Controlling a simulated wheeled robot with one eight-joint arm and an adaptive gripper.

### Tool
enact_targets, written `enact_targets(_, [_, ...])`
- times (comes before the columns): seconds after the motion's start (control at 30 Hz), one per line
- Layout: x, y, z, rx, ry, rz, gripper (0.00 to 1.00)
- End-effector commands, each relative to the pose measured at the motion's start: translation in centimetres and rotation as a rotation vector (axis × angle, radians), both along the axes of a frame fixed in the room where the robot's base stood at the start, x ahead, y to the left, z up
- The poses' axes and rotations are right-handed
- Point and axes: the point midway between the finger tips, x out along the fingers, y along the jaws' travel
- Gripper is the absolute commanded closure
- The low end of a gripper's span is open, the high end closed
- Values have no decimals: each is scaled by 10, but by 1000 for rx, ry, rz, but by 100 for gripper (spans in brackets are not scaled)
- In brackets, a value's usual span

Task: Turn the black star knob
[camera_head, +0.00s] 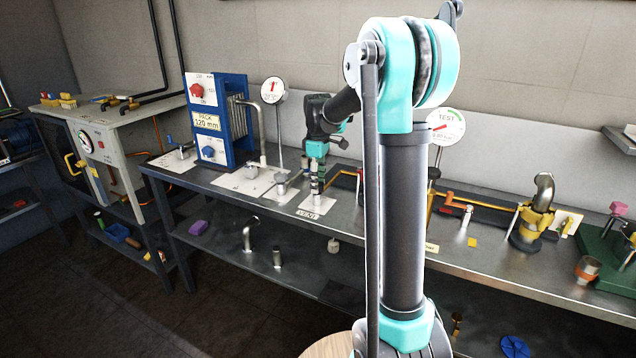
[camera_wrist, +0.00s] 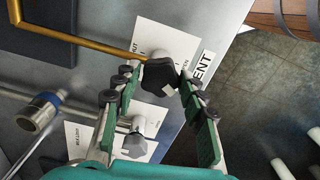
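The black star knob (camera_wrist: 160,77) shows in the wrist view on a white plate (camera_wrist: 168,38) marked VENT, with a small light patch on its top. My gripper (camera_wrist: 155,82) reaches down around it, with one green-padded finger on each side. The fingers are spread, and a gap shows between the left finger and the knob. The right fingertip is very close to the knob; I cannot tell whether it touches. In the head view my gripper (camera_head: 317,180) points down over the VENT plate (camera_head: 317,205), and the knob is not clear there.
A brass pipe (camera_wrist: 75,45) runs toward the VENT plate. A blue plate pack (camera_head: 235,120) and gauge (camera_head: 273,91) stand left on the bench; brass fittings (camera_head: 535,215) stand right.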

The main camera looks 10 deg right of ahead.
Motion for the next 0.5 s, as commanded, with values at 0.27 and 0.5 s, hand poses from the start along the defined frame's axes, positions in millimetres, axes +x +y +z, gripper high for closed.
enact_targets(0.27, [0,0,0,0,1,0,43])
enact_targets(0.5, [-1,0,9,0,1,0,43])
